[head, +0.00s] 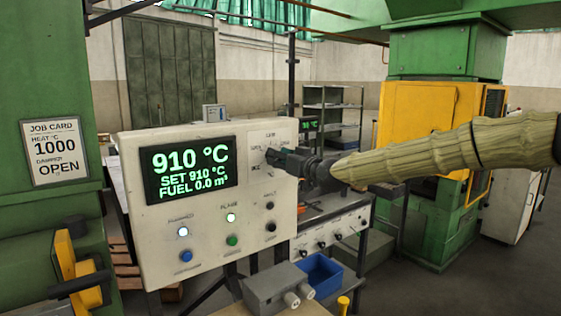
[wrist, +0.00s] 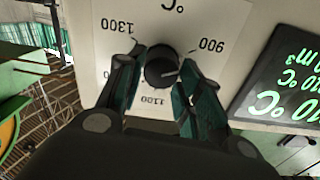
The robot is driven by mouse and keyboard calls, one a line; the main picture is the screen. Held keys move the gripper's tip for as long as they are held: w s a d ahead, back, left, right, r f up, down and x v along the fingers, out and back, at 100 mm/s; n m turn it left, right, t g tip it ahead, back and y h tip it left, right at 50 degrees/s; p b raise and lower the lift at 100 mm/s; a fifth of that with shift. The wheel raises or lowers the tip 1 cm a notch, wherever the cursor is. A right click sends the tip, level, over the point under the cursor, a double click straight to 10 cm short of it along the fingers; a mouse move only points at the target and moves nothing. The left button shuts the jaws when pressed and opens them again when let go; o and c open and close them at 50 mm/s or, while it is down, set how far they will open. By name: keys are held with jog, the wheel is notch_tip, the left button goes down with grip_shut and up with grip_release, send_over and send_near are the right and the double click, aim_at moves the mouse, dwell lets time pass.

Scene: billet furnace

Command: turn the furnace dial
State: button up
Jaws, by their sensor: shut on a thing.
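The furnace dial (wrist: 162,66) is a dark round knob with a pale pointer line on a white panel. In the wrist view its scale is upside down, with 900, 1100 and 1300 readable, and the pointer lies toward the 900 side. My gripper (wrist: 160,76) is shut on the dial, one finger on each side. In the head view my gripper (head: 284,158) reaches the panel's upper right and hides most of the dial. The display (head: 190,168) reads 910 °C, SET 910 °C, FUEL 0.0 m³. The job card (head: 54,152) reads heat 1000 °C, damper open.
The control box (head: 255,215) carries blue, green and black buttons below the display. A yellow handle (head: 78,270) with a black grip is at lower left. A grey box (head: 275,287) and a blue bin (head: 320,272) stand below the panel. Yellow-green machinery (head: 435,120) stands behind my arm.

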jog(key=m+b, duration=0.5)
jog(key=m, duration=0.1)
jog(key=m+b, duration=0.3)
jog(key=m, duration=0.1)
jog(key=shift+w+d+f+b, duration=0.1)
jog(key=shift+w+d+b, duration=0.05)
jog(key=shift+d+b, duration=0.15)
jog(key=shift+m, duration=0.4)
jog(key=o, duration=1)
jog(key=shift+a, duration=0.1)
jog(key=v, duration=1.2)
